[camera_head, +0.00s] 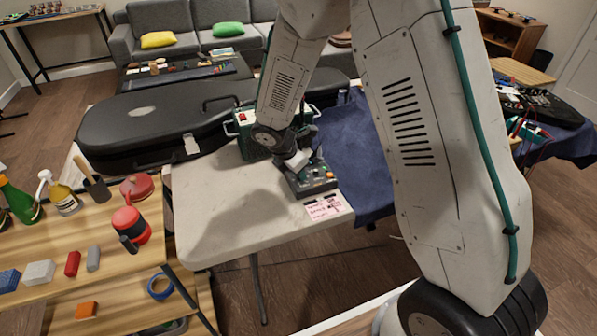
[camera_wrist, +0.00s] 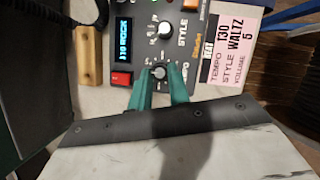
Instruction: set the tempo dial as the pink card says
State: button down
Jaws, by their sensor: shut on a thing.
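The drum-machine box (camera_head: 322,181) sits near the front of the white table (camera_head: 215,215), with the pink card (camera_head: 326,207) in front of it. In the wrist view the pink card (camera_wrist: 235,45) reads tempo 130, style waltz, volume 5. The box's display (camera_wrist: 123,40) seems to read 110 ROCK. My gripper (camera_wrist: 162,80) has its green fingers shut on the tempo dial (camera_wrist: 159,73), beside the TEMPO label. The style knob (camera_wrist: 164,29) and the red button (camera_wrist: 121,79) are clear of the fingers. In the head view my gripper (camera_head: 297,160) covers part of the box.
A green case (camera_head: 247,137) stands just behind the box. A black guitar case (camera_head: 140,125) lies at the back left. A dark blue cloth (camera_head: 352,150) covers the table's right part. Wooden shelves (camera_head: 70,240) with bottles stand left. The table's front left is bare.

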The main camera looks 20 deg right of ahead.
jog(key=m+g, duration=0.1)
jog(key=m, duration=0.3)
jog(key=m+g, duration=0.1)
jog(key=m, duration=0.1)
jog(key=shift+w+m+g, duration=0.3)
jog(key=m+g, duration=0.1)
jog(key=m, duration=0.1)
jog(key=m+g+y, duration=0.1)
jog(key=m, duration=0.2)
jog(key=shift+w+d+m, duration=0.1)
jog(key=shift+w+m, duration=0.05)
jog(key=shift+m, duration=0.15)
jog(key=c, duration=1.3)
grip_release()
jog(key=shift+w+r, duration=0.1)
jog(key=v, duration=0.7)
jog(key=shift+r, duration=0.3)
jog(key=shift+m, duration=0.3)
